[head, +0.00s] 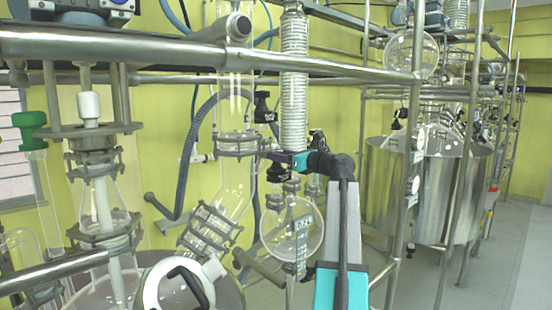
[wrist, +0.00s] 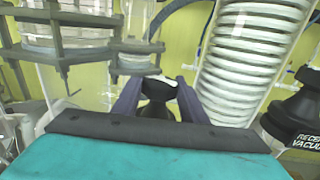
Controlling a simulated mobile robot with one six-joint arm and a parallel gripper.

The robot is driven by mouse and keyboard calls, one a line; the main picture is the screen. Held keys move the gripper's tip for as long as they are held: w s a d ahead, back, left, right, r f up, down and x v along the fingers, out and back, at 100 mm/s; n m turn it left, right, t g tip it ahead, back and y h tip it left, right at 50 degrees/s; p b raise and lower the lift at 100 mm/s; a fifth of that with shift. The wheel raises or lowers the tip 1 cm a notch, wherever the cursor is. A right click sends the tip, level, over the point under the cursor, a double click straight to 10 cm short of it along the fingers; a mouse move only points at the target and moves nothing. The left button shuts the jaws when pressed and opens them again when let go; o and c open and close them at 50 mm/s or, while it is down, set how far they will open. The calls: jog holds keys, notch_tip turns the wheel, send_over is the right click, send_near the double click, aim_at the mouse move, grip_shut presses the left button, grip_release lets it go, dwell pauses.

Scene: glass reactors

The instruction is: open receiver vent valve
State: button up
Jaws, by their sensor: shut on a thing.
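In the wrist view a black valve knob (wrist: 157,92) with a pale mark on top sits between the two dark fingers of my gripper (wrist: 158,86), which are shut on it. I see no readable label on this knob, so I cannot tell its name from the picture. A second black knob (wrist: 297,118) stands to the right, apart from my gripper, with a label reading in part "RECE… VACUU…". In the head view my gripper (head: 283,158) reaches in just below the white coiled column; its fingertips and the held knob are too small to make out.
The coiled column (wrist: 247,60) stands close to the right of my gripper. Metal clamps and glass (wrist: 70,40) are at the left. In the head view a round glass flask (head: 291,232) hangs below my gripper, and steel rails (head: 330,65) cross above. Open floor lies at the right.

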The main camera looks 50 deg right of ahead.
jog(key=shift+d+r+n+g+y+p, duration=0.1)
jog(key=shift+n+g+y+p, duration=0.15)
jog(key=shift+n+y, duration=0.9)
jog(key=shift+d+n+g+y+p, duration=0.1)
jog(key=shift+n+g+y, duration=0.4)
jog(key=shift+y, duration=1.05)
jog(key=shift+a+n+y, duration=0.15)
jog(key=shift+n+y, duration=0.4)
jog(key=shift+y, duration=0.05)
jog(key=o, duration=0.9)
jog(key=shift+c, duration=0.2)
jog(key=shift+a+m+h+p, duration=0.15)
jog(key=shift+m+h+p, duration=0.25)
jog(key=shift+h+p, duration=0.2)
jog(key=shift+s+m+t+h+p, duration=0.1)
jog(key=shift+m+t+h+p, duration=0.6)
jog(key=shift+h, duration=0.5)
jog(key=shift+m+h, duration=1.35)
jog(key=shift+h, duration=0.6)
jog(key=shift+m+h, duration=1.05)
jog(key=shift+h, duration=0.6)
jog(key=shift+m+g+h, duration=0.35)
jog(key=shift+m+h, duration=0.35)
jog(key=shift+h, duration=0.3)
